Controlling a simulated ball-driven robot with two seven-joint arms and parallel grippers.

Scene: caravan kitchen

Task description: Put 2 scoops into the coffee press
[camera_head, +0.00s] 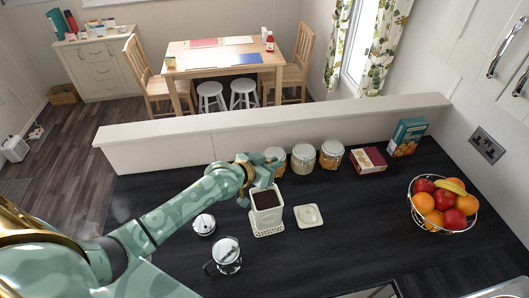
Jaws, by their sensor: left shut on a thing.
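A white canister (267,222) stands open on the dark counter, with dark ground coffee (266,199) inside. Its square white lid (308,216) lies on the counter to its right. The glass coffee press (228,257) stands nearer to me, to the left of the canister, with its handle to the left. A round metal-and-glass piece (203,224), seemingly the press's lid, sits behind and left of it. My left gripper (254,176) is just behind and above the canister, shut on what seems to be the scoop, which I can hardly make out. My right gripper is out of view.
Several jars (303,159) line the low wall (200,141), beside a red box (368,160) and a teal box (408,136). A wire fruit bowl (442,205) stands on the right. The counter (345,225) between lid and bowl is clear.

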